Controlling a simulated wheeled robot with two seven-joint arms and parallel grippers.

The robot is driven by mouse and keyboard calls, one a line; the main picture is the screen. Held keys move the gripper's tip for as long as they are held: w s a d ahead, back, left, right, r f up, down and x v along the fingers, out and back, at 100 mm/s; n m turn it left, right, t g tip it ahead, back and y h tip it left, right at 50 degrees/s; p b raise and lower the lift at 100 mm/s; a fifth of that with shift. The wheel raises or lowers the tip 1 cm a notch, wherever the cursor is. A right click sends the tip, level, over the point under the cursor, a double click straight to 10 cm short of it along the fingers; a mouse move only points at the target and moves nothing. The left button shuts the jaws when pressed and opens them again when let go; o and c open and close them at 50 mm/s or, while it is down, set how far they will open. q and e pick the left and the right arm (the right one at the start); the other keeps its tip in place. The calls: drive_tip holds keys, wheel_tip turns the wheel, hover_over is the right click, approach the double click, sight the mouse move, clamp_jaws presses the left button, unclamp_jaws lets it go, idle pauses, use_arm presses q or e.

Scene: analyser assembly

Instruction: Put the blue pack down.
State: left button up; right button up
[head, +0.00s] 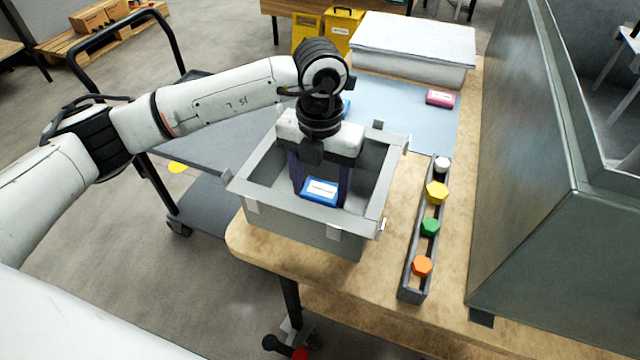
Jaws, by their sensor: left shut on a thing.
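The blue pack (320,191) has a white label on top. It is between the fingers of my left gripper (320,190), which is shut on it. The gripper points down into the open grey bin (294,228) at the near left of the table, and the pack is inside the bin's walls. I cannot tell whether the pack touches the bin floor. Another blue item (346,108) shows partly behind the gripper on the light blue mat (395,107). My right gripper is not in view.
A rack (412,288) with white, yellow, green and orange caps stands right of the bin. A pink pack (440,97) lies on the mat. A large grey metal housing (540,220) bounds the right side. A white stack (415,45) stands behind. A dark cart (205,188) is at left.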

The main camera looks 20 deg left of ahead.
sight(320, 193)
use_arm(q)
drive_tip(key=shift+f, duration=0.2)
drive_tip(key=o, duration=1.1)
drive_tip(key=shift+r, duration=0.1)
drive_tip(key=shift+c, duration=0.2)
wheel_tip(320, 193, up, 12)
drive_tip(key=shift+r, duration=0.2)
